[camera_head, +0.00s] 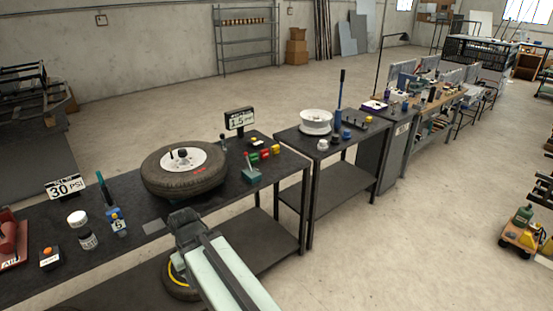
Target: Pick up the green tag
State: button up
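A small green tag-like block (254,156) lies on the dark table top (225,195), right of the tyre. It is in a short row with a red block (265,153) and a yellow block (276,149). It is too small for me to make out its markings. My gripper (180,216) is at the end of my pale arm, over the table's front edge, in front of the tyre. It is left of the green block, nearer the camera and apart from it. Its fingers are not clear, and I cannot see anything held.
A tyre on a white rim (184,174) lies flat on the table. A teal lever-like tool (251,173) stands just in front of the green block. A "1.5" sign (240,119) stands behind. Jars (79,222) and a "30 PSI" sign (65,187) are left.

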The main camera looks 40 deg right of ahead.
aim_at(253, 158)
jog(key=z, duration=0.15)
jog(key=i, duration=1)
jog(key=u, duration=0.05)
